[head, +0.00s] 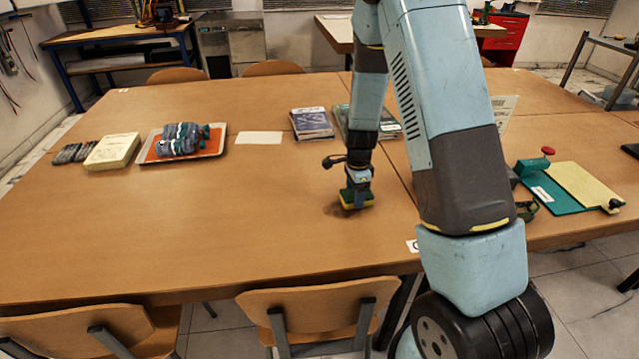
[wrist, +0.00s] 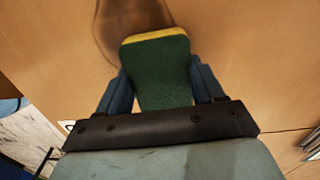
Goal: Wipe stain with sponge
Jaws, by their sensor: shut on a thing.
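My gripper (head: 357,190) is shut on a yellow and green sponge (head: 355,202) low over the wooden table. In the wrist view the sponge (wrist: 158,72) sits between the two blue fingers of my gripper (wrist: 158,85), its green side facing the camera and a yellow edge at the far end. A brown stain (head: 333,210) shows on the table just left of the sponge. In the wrist view the stain (wrist: 125,22) lies beyond and partly beneath the sponge. I cannot tell for sure whether the sponge touches the table.
A tray (head: 218,150) with dark objects, a cream box (head: 112,151) and books (head: 311,123) stand toward the back of the table (head: 220,230). A green and yellow board (head: 585,186) lies at right. Chairs (head: 305,308) line the front edge. The table left of the stain is clear.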

